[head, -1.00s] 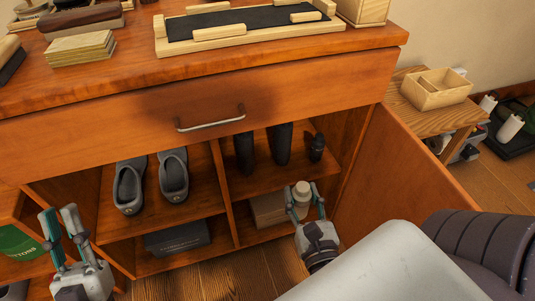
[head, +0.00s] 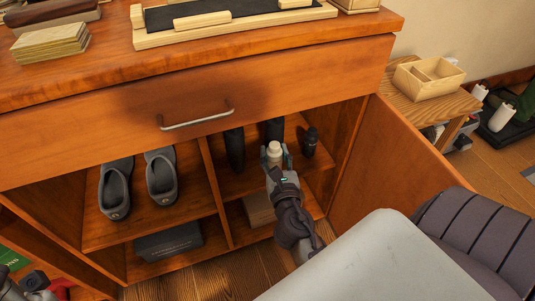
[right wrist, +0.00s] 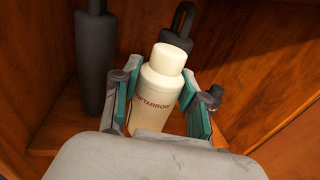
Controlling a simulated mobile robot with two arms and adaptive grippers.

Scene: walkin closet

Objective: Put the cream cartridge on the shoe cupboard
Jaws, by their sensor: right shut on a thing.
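The cream cartridge (head: 274,152), a cream bottle with a rounded cap and dark red lettering, is upright between the fingers of my right gripper (head: 276,163). It also shows in the right wrist view (right wrist: 158,90), held between the green-lined fingers (right wrist: 160,107). The shoe cupboard (head: 300,82) is reddish wood, with a drawer above open compartments. The cartridge is at the upper right compartment, in front of dark tall items; whether it touches the shelf is hidden. Part of my left arm shows at the lower left corner; its fingers are not clear.
Grey shoes (head: 161,178) stand on the left shelf. A small black bottle (head: 310,142) is right of the cartridge. The open door (head: 385,170) bounds the right side. A black-topped tray (head: 235,22) and wooden blocks (head: 50,43) occupy the cupboard's top.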

